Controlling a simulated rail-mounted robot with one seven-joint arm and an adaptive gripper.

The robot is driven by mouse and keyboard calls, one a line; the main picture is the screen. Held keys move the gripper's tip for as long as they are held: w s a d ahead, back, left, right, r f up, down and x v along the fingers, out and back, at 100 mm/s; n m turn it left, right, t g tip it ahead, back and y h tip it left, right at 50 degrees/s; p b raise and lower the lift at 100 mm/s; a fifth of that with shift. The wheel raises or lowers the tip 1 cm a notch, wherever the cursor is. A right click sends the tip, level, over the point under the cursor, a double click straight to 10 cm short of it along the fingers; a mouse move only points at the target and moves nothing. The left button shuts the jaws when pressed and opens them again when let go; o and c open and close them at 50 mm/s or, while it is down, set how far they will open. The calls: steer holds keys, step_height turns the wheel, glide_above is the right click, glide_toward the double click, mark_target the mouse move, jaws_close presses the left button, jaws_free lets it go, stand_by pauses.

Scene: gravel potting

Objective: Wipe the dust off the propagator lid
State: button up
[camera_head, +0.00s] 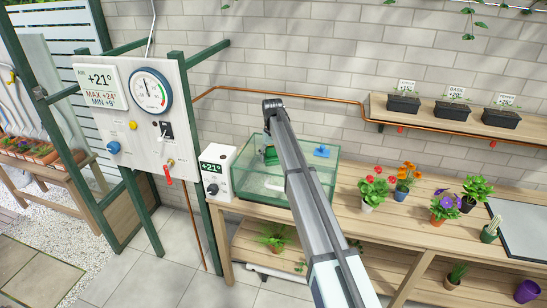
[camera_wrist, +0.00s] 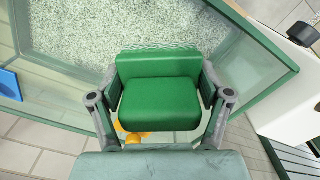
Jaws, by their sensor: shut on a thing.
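My gripper (camera_wrist: 160,95) is shut on a green block-like wiping pad (camera_wrist: 160,100), with one finger at each side of it. The green pad also shows in the head view (camera_head: 270,156), partly behind my arm. It is over the glass propagator lid (camera_head: 300,150); I cannot tell whether it touches the glass. In the wrist view the lid (camera_wrist: 65,82) carries a large pale, speckled dusty patch (camera_wrist: 110,35) beyond the pad. A blue piece (camera_head: 321,152) sits on the lid's right part. My arm hides the middle of the lid.
The propagator stands at the left end of a wooden bench (camera_head: 400,225). A white control box (camera_head: 217,172) stands close to its left. Potted flowers (camera_head: 373,190) stand to its right. A copper pipe (camera_head: 290,94) runs along the wall behind.

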mark_target(273, 149)
step_height(273, 149, up, 4)
steer(key=shift+d+f+p, duration=0.1)
steer(key=shift+f+p, duration=0.05)
steer(key=shift+p, duration=0.35)
steer(key=shift+r, duration=0.65)
steer(key=shift+r+p, duration=0.8)
steer(key=shift+r, duration=0.8)
